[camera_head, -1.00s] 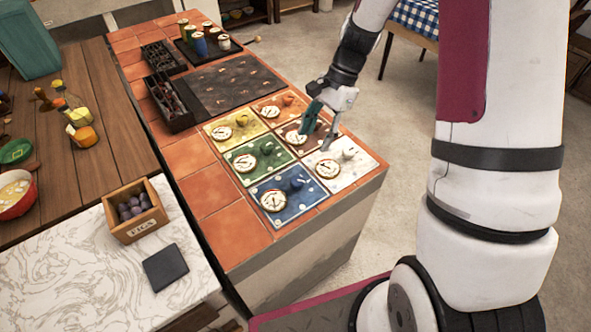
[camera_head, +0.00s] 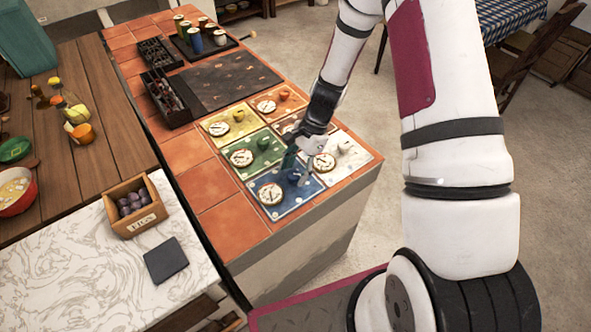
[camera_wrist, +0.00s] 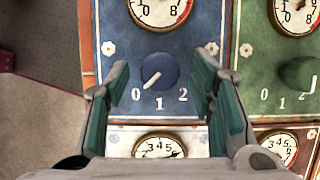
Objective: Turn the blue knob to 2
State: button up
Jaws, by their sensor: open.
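The blue plate (camera_head: 290,202) lies at the near end of the tiled counter, with a round dial (camera_head: 271,193) on it. In the wrist view the blue knob (camera_wrist: 160,71) sits in the middle of the plate. Its white pointer line aims down-left at the 0 mark, with 1 and 2 further right. My gripper (camera_wrist: 163,66) is open, one finger on each side of the knob, with gaps between the fingers and the knob. In the head view my gripper (camera_head: 298,166) is over the blue plate and partly covers the knob.
The green plate (camera_head: 251,158) and white plate (camera_head: 345,160) adjoin the blue one, each with its own dial and knob. Yellow, brown and orange plates lie beyond. A fig box (camera_head: 134,205) stands on the marble top at left.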

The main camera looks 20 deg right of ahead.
jog(key=shift+a+f, duration=0.1)
jog(key=shift+f, duration=0.15)
jog(key=c, duration=1.1)
